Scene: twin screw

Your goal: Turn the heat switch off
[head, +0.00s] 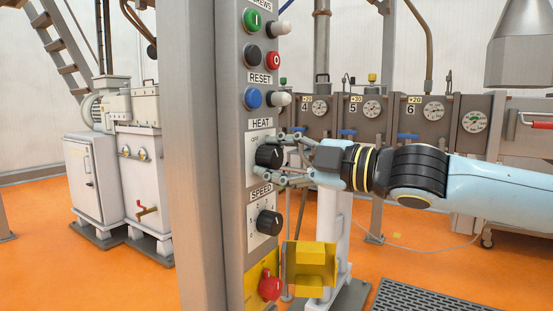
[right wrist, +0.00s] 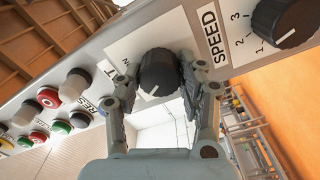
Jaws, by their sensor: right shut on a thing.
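The heat switch is a black rotary knob (head: 268,156) on a white plate under the HEAT label of the grey control post. My right gripper (head: 279,161) reaches it from the right, one finger above and one below, shut on the knob. In the right wrist view the knob (right wrist: 158,70) sits between the two fingertips (right wrist: 155,82). A white pointer mark shows on its face there. Small lettering on the plate is partly hidden, and I cannot tell which position the pointer marks. My left gripper is out of view.
The black SPEED knob (head: 269,223) sits close below. Above are a blue button (head: 252,97), a red button (head: 273,60) and a green button (head: 252,20). A yellow guard (head: 312,265) and a red knob (head: 269,287) are lower down. Machine housings with gauges (head: 372,112) stand behind.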

